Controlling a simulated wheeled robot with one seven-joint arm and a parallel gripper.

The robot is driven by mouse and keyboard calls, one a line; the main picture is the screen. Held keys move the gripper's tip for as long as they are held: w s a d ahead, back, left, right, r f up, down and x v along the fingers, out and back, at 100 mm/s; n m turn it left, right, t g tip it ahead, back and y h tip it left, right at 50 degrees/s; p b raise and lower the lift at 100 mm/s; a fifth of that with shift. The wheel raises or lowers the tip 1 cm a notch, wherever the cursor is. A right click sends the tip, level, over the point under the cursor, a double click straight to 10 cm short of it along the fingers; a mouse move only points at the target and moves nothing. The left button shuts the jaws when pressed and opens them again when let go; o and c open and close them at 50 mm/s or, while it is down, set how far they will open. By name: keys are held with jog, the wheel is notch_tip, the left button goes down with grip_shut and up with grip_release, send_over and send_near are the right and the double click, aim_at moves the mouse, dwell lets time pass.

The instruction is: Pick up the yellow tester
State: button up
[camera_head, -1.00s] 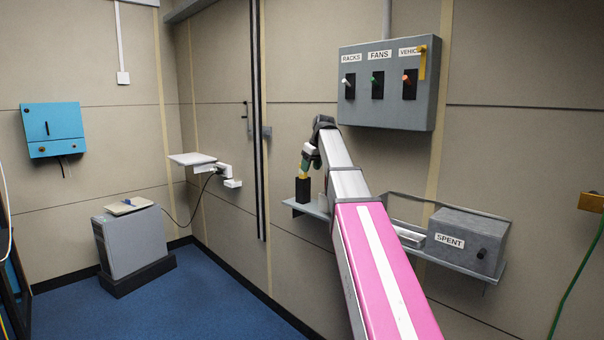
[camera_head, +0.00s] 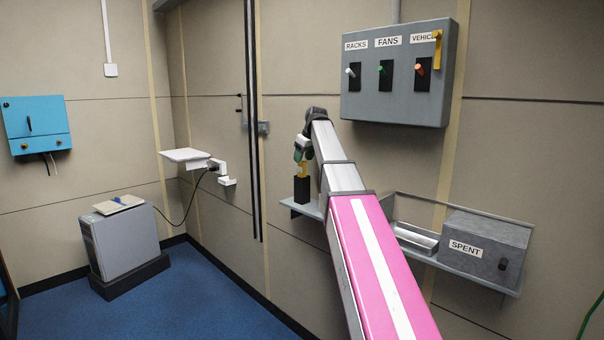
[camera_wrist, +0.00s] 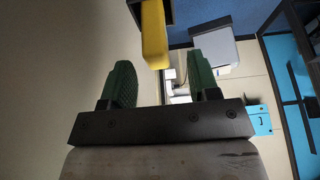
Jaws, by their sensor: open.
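The yellow tester (camera_head: 303,170) stands upright in a black holder (camera_head: 301,190) at the left end of the wall shelf, its upper part showing. My gripper (camera_head: 301,153) is open and empty, just above the tester in the head view. In the wrist view, the tester (camera_wrist: 154,35) comes in from the top, its near end lying between the two green fingertips of my gripper (camera_wrist: 160,65) in the picture. Gaps show on both sides of it, so neither finger seems to touch it. A bit of the dark holder (camera_wrist: 167,12) shows behind it.
The grey shelf (camera_head: 309,210) also carries an open tray (camera_head: 416,238) and a grey SPENT box (camera_head: 485,247). A switch panel (camera_head: 397,105) with a yellow tag (camera_head: 437,50) hangs above. A small white wall shelf (camera_head: 185,155) and a grey cabinet (camera_head: 122,240) are left.

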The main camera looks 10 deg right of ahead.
aim_at(301, 167)
jog(key=shift+x, duration=2.65)
jog(key=shift+d, duration=0.2)
jog(key=c, duration=1)
